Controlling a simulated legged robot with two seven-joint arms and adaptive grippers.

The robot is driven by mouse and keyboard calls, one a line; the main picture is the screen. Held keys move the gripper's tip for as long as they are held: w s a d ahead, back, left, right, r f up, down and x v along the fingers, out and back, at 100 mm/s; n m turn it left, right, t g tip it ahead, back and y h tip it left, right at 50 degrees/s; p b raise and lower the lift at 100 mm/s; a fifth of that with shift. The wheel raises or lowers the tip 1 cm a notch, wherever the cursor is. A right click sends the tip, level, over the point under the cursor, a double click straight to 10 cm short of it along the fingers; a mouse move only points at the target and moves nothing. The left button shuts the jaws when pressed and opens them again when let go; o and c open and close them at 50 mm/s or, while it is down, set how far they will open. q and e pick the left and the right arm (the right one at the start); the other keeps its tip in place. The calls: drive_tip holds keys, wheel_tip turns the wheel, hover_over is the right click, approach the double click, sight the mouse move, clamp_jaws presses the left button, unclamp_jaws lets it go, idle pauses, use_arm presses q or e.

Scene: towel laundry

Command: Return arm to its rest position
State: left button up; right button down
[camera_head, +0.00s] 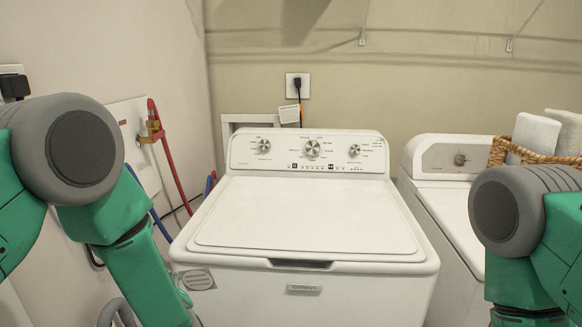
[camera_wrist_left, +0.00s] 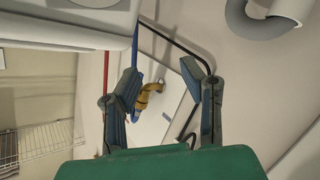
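My left arm (camera_head: 120,225) comes in from the left in the head view and hangs down past the washer's left side. Its gripper is out of sight there. In the left wrist view my left gripper (camera_wrist_left: 163,92) is open, with a wide gap between its fingers and nothing held. Beyond the gap are a brass valve (camera_wrist_left: 149,95) and a pale wall panel (camera_wrist_left: 160,125). My right arm (camera_head: 530,235) shows at the right edge of the head view, bent downward. Its gripper is hidden below the frame.
A white washer (camera_head: 300,215) with a closed lid stands in the middle. Red hose (camera_head: 170,160) and blue hoses run along the left wall.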

use_arm(q)
drive_tip(key=s+f+m+g+h, duration=0.55)
drive_tip(key=s+f+m, duration=0.25)
drive_tip(key=s+f, duration=0.7)
drive_tip(key=s+f+m+g+h, duration=0.1)
drive_tip(key=s+f+m+g, duration=0.1)
drive_tip(key=s, duration=0.9)
drive_tip(key=s+f+m+g+h, duration=0.2)
drive_tip(key=s+m+g, duration=0.1)
drive_tip(key=s, duration=0.8)
drive_tip(key=shift+s+d+f+m+g+b, duration=0.2)
drive_tip(key=shift+f+m+g+b, duration=0.25)
drive_tip(key=shift+g, duration=0.3)
